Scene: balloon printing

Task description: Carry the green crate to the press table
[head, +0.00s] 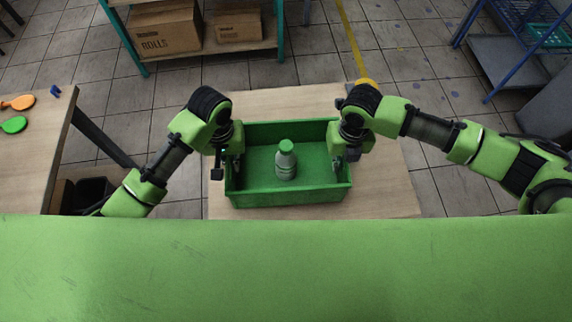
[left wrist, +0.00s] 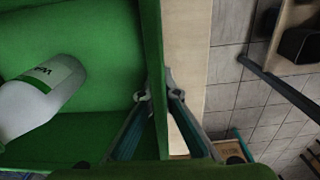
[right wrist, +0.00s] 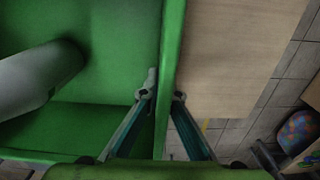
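The green crate (head: 290,198) sits on a wooden table in the middle of the head view, with a white bottle with a green cap (head: 286,160) standing inside it. My left gripper (head: 233,165) is at the crate's left wall. In the left wrist view its fingers (left wrist: 157,97) straddle the wall and close against both faces. My right gripper (head: 346,152) is at the right wall. In the right wrist view its fingers (right wrist: 163,95) likewise pinch the wall. The bottle also shows in the left wrist view (left wrist: 35,100) and the right wrist view (right wrist: 35,78).
The wooden table (head: 385,195) under the crate has bare top around it. Another table (head: 30,140) at the left bears orange and green balloon-shaped pieces (head: 14,124). A shelf with cardboard boxes (head: 165,27) stands behind. A blue rack (head: 510,50) stands at the back right. Tiled floor lies between.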

